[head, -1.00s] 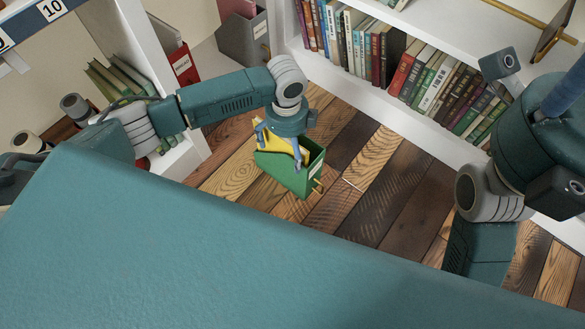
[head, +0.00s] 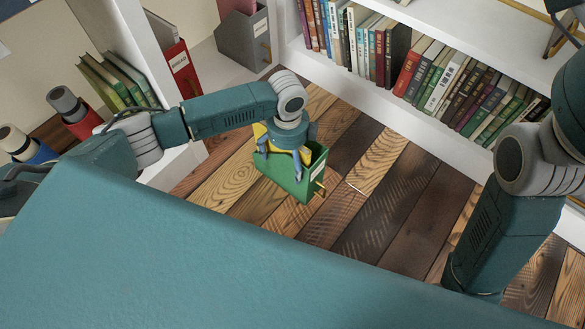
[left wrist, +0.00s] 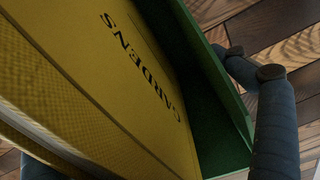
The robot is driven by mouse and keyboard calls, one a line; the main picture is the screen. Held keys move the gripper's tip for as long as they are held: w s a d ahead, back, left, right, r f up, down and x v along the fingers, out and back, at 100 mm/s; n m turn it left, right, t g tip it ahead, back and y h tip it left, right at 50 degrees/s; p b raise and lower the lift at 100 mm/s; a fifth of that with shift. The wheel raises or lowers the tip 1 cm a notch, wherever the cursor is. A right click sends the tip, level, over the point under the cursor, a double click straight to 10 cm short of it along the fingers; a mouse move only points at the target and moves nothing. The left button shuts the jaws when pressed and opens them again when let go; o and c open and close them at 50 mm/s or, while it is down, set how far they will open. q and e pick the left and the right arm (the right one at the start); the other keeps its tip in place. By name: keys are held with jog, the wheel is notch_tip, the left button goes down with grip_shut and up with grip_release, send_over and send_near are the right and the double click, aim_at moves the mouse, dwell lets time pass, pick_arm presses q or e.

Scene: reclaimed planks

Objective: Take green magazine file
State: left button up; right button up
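The green magazine file (head: 285,175) stands on the plank floor below my left arm, with a white label and brass-coloured pull on its right end. A yellow book lettered "GARDENS" (left wrist: 120,70) is in it. My left gripper (head: 284,158) is over the file with its fingers pointing down. In the left wrist view, the file's green wall (left wrist: 222,130) and the book lie between fingers at the right and a finger at the lower left. Floor shows between the right fingers and the wall, so the gripper looks open. My right gripper is out of view.
A white bookshelf (head: 350,88) with rows of books is behind. A grey file (head: 240,40) and a red file (head: 182,68) stand at the upper left, near green books (head: 118,82) on a side shelf. Plank floor (head: 390,200) right of the green file is clear.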

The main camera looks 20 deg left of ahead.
pick_arm(q)
jog(key=c, duration=1.3)
jog(key=shift+r, duration=0.1)
jog(key=shift+c, duration=0.4)
jog(key=shift+r, duration=0.1)
